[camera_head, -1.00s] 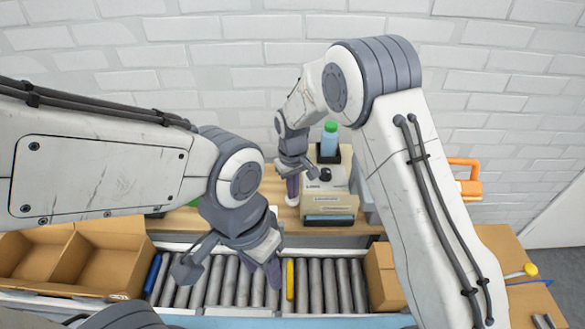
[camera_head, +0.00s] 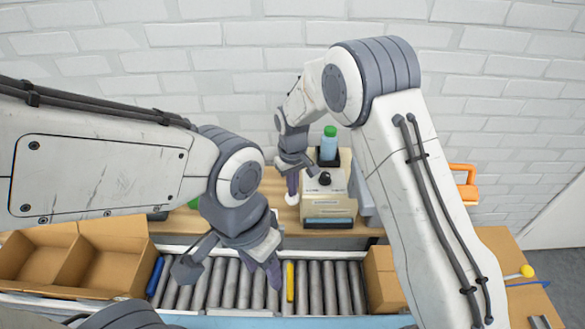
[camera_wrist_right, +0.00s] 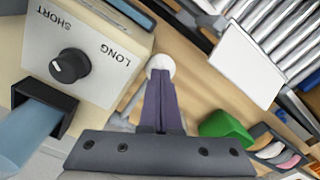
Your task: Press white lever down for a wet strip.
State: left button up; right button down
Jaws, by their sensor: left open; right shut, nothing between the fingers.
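The white lever's round knob (camera_head: 292,199) is at the left side of a beige tape dispenser (camera_head: 316,208) with a black dial. It also shows in the right wrist view (camera_wrist_right: 160,64), with part of its arm running down behind the fingers. My right gripper (camera_head: 293,192) is shut and empty. Its fingertips are right at the knob and overlap it in the right wrist view (camera_wrist_right: 160,82); I cannot tell whether they press on it. My left gripper (camera_head: 266,268) is open and empty, in front of the dispenser above the rollers.
A blue bottle with a green cap (camera_head: 328,146) stands behind the dispenser. A roller conveyor (camera_head: 316,288) runs across the front, with an open cardboard box (camera_head: 110,268) at left and another box (camera_head: 383,281) at right. A green object (camera_wrist_right: 228,130) lies near the right gripper.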

notch_tip(320, 180, up, 7)
jog(key=w+p, duration=0.1)
jog(key=p, duration=0.4)
jog(key=shift+w, duration=0.35)
jog(key=shift+r, duration=0.2)
dwell(0.5)
notch_tip(320, 180, up, 5)
jog(key=p, duration=0.3)
jog(key=shift+f+p, duration=0.15)
jog(key=shift+p, duration=0.2)
jog(key=s+d+b, duration=0.1)
jog(key=s+b, duration=0.2)
jog(key=s, duration=0.7)
jog(key=s+d+r+b, duration=0.1)
jog(key=s+b, duration=0.3)
jog(key=s, duration=0.7)
jog(key=s+d+r+n+y+b, duration=0.1)
jog(key=s+d+b, duration=0.2)
jog(key=s, duration=0.8)
jog(key=shift+r, duration=0.25)
